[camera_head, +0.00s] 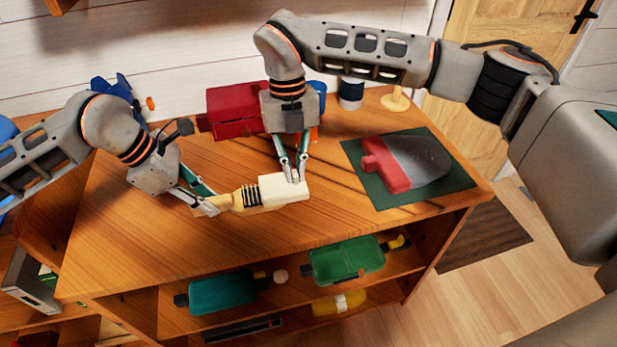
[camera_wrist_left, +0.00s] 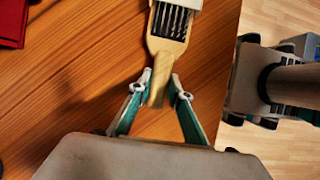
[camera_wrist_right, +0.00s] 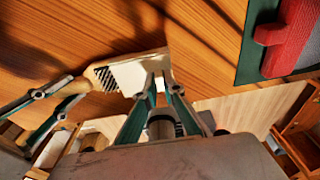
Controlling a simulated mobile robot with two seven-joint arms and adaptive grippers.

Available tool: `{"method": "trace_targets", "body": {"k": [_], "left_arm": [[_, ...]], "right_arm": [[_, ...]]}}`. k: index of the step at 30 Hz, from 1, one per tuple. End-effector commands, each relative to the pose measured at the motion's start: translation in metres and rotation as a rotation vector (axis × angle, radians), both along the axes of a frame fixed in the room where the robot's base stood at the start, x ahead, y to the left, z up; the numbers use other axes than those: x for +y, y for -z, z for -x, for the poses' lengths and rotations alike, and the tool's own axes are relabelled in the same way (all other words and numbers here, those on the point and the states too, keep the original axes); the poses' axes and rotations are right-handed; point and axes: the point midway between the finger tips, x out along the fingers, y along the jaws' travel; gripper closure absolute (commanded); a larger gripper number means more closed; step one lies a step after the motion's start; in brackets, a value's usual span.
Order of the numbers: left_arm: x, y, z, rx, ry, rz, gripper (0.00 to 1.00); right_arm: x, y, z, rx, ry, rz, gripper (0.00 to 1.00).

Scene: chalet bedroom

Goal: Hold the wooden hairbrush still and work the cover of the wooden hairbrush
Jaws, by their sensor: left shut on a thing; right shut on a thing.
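The wooden hairbrush (camera_head: 240,199) lies over the desk top near its front edge, its handle to the left and its bristles partly showing. It also shows in the left wrist view (camera_wrist_left: 170,45). A cream cover (camera_head: 286,189) sits over the right part of the brush head; several rows of dark bristles show left of it. My left gripper (camera_head: 208,207) is shut on the brush handle, seen between its fingers in the left wrist view (camera_wrist_left: 158,88). My right gripper (camera_head: 294,178) comes from above and is shut on the cover, also seen in the right wrist view (camera_wrist_right: 157,88).
A red box (camera_head: 233,108) stands behind the right gripper. A red and grey paddle-like object lies on a dark green mat (camera_head: 455,183) at right. Shelves below hold a green case (camera_head: 345,260) and a teal one (camera_head: 222,294).

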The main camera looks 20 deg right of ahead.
Motion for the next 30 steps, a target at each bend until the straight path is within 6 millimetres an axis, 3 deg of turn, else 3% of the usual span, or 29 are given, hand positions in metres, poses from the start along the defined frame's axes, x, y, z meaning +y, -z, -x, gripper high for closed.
{"method": "trace_targets", "body": {"k": [22, 23, 24, 30], "left_arm": [[0.000, 0.000, 0.001, 0.000, 0.001, 0.000, 1.00], [0.000, 0.000, 0.001, 0.000, 0.001, 0.000, 1.00], [0.000, 0.000, 0.001, 0.000, 0.001, 0.000, 1.00], [0.000, 0.000, 0.001, 0.000, 0.001, 0.000, 1.00]], "right_arm": [[0.041, 0.000, -0.001, -0.001, -0.001, 0.000, 1.00], [0.040, 0.000, -0.001, -0.001, -0.001, 0.000, 0.84], [0.040, 0.000, -0.001, -0.001, -0.001, 0.000, 0.75], [0.039, 0.000, -0.001, 0.000, 0.000, 0.000, 0.74]]}}
